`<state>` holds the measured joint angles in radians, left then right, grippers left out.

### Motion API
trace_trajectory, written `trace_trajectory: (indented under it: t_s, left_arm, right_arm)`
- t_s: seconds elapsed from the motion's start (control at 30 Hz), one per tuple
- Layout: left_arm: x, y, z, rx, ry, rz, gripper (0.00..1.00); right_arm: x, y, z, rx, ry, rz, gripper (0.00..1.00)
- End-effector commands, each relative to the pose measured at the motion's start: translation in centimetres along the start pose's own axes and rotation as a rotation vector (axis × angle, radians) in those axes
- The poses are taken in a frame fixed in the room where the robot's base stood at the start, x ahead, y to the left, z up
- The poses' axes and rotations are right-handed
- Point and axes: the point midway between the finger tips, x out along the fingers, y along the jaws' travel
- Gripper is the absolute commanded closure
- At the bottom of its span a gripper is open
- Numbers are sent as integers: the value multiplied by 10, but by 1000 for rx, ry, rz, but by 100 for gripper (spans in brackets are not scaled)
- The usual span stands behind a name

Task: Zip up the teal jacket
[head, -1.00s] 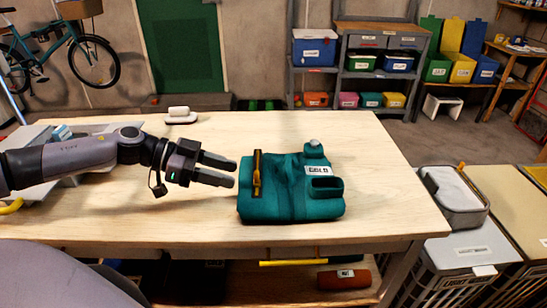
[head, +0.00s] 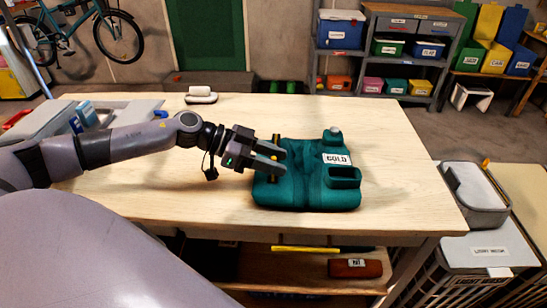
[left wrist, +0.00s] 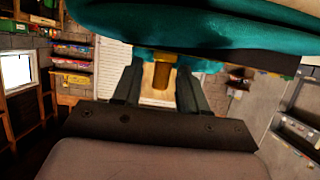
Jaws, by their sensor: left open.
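In the left wrist view the yellow-brown piece (left wrist: 160,75) shows between the two open fingers (left wrist: 158,90), with teal cloth (left wrist: 200,25) close above. I cannot tell whether the fingers touch it. My right gripper is not in view.
A white object on a small tray (head: 201,95) sits at the table's back. A grey container (head: 475,190) stands to the right, off the table. A grey tray (head: 125,110) with blue items is at the left. The table's front middle is clear.

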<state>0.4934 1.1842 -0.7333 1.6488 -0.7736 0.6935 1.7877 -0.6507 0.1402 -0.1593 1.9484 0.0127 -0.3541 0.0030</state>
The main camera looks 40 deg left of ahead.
Motion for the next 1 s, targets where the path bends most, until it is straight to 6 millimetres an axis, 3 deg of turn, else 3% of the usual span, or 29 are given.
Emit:
trace_trajectory:
  t_s: [0.23,0.3,0.37,0.63,1.0]
  left_arm:
    - [0,0,0,0,0,0,61]
    - [0,0,0,0,0,0,84]
    - [0,0,0,0,0,0,100]
    - [0,-6,-1,1,1,-2,100]
    - [0,-54,-1,1,2,-7,100]
  right_arm:
    - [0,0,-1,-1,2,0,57]
    - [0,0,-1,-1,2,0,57]
    - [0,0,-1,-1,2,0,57]
    - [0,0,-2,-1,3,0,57]
    - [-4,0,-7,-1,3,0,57]
